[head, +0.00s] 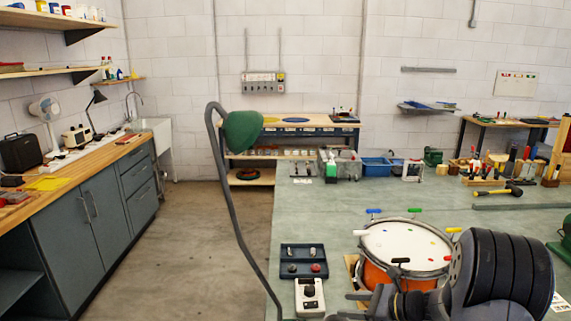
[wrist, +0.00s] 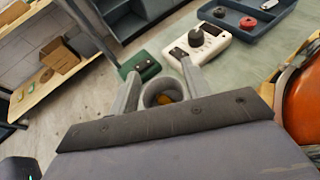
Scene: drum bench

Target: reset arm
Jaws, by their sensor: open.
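My gripper (wrist: 155,65) is open in the wrist view. Its two grey fingers stand apart, with no object clearly held between them. A grey ring-like shape (wrist: 150,91) with orange inside shows between the finger bases; I cannot tell what it is. The fingers point towards a green block (wrist: 138,66) and a white box with a black dial (wrist: 222,42). In the head view my dark arm covers the lower right, in front of the orange drum (head: 377,276). The gripper end there is low and partly hidden, right of the white box (head: 310,299).
The orange drum's side also shows at the wrist view's right edge (wrist: 306,110). A blue tray (head: 304,275) with small parts lies behind the white box. A green lamp (head: 242,132) arches over the bench's left edge. The bench behind the tray (head: 320,215) is clear.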

